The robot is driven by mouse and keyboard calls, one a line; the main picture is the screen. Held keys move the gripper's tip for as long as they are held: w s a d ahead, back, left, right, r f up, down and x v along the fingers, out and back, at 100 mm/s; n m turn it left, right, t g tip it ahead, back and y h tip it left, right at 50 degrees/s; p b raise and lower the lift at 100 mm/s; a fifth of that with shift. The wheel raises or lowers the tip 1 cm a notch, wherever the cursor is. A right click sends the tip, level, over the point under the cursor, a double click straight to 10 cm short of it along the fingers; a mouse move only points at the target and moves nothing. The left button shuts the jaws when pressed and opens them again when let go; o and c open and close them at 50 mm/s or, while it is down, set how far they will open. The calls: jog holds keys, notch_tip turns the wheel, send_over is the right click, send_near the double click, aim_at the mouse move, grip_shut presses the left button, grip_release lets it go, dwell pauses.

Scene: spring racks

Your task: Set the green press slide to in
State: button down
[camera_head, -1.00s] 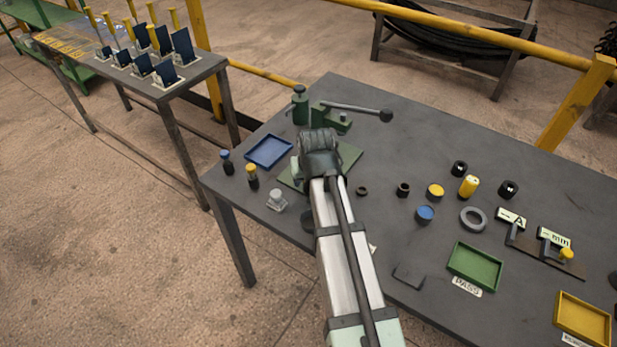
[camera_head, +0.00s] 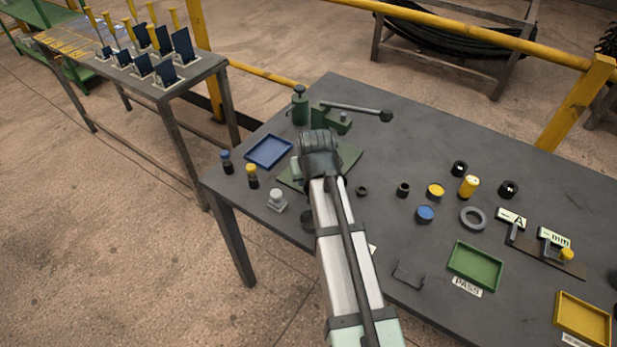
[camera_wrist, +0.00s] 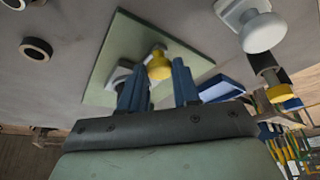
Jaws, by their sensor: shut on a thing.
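The green press (camera_head: 330,113) stands at the back left of the table, with a long dark lever ending in a black ball. Its flat green base plate (camera_head: 350,158) shows around my wrist in the head view; the plate also shows in the wrist view (camera_wrist: 125,55). A yellow knob (camera_wrist: 159,65) on a small grey part sits over the plate, between my gripper's blue fingers (camera_wrist: 159,82). My gripper is shut on this knob. In the head view my own arm hides the fingers, the knob and most of the slide.
A blue tray (camera_head: 268,151) and two small bottles (camera_head: 251,177) lie left of the plate. A grey knobbed piece (camera_head: 277,201) stands near the left front edge. Dark rings and caps lie to the right, with a green tray (camera_head: 475,265) and a yellow tray (camera_head: 582,318).

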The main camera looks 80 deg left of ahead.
jog(key=w+a, duration=0.7)
jog(key=shift+a, duration=0.15)
jog(key=shift+w+a, duration=0.25)
jog(key=shift+w, duration=0.2)
jog(key=c, duration=1.1)
grip_release()
jog(key=shift+c, duration=0.2)
jog(key=o, duration=0.3)
jog(key=v, duration=1.4)
jog(key=shift+d+f, duration=0.1)
